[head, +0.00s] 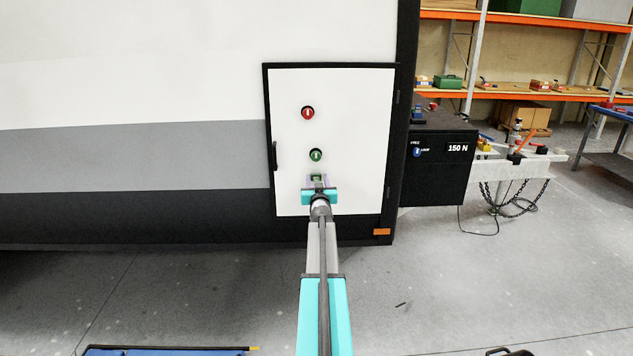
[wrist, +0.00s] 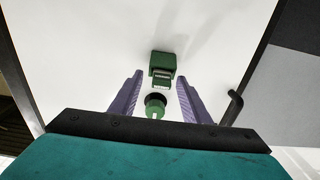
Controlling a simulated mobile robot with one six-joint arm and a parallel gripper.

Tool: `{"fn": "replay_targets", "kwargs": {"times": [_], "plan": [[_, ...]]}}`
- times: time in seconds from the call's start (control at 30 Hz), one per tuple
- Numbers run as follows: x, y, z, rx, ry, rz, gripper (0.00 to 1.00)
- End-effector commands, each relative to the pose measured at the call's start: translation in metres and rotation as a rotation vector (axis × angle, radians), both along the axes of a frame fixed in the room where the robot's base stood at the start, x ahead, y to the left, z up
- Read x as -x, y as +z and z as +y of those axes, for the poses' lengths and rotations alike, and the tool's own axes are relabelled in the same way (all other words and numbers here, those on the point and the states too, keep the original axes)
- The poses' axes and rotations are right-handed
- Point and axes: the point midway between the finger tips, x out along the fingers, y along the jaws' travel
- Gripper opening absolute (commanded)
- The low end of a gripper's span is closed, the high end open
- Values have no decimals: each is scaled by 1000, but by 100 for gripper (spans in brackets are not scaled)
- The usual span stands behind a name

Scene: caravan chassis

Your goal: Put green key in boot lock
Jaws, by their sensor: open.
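The white boot door (head: 351,140) has a round green piece (head: 316,155) with a pale upright mark. It also shows in the wrist view (wrist: 155,106), between my fingers in the picture. A green block (wrist: 163,65) with a pale-marked face sits just beyond my fingertips there; a small green patch shows by the jaws in the head view. I cannot tell for sure which green piece is the key or the lock. My gripper (head: 319,181) is open at the door, below the round piece, its purple fingers apart (wrist: 158,78). Contact cannot be told.
A red round piece (head: 307,113) sits higher on the door. A black handle (head: 274,156) is at the door's left edge. The floor (head: 480,270) at right is mostly clear.

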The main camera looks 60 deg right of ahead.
Motion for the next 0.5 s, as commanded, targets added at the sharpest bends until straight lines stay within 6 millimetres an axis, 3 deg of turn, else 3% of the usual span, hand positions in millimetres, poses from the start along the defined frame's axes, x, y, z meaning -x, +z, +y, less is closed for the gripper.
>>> {"fn": "replay_targets", "kwargs": {"times": [0.5], "plan": [[9, -2, 14, -1, 1, -1, 43]]}}
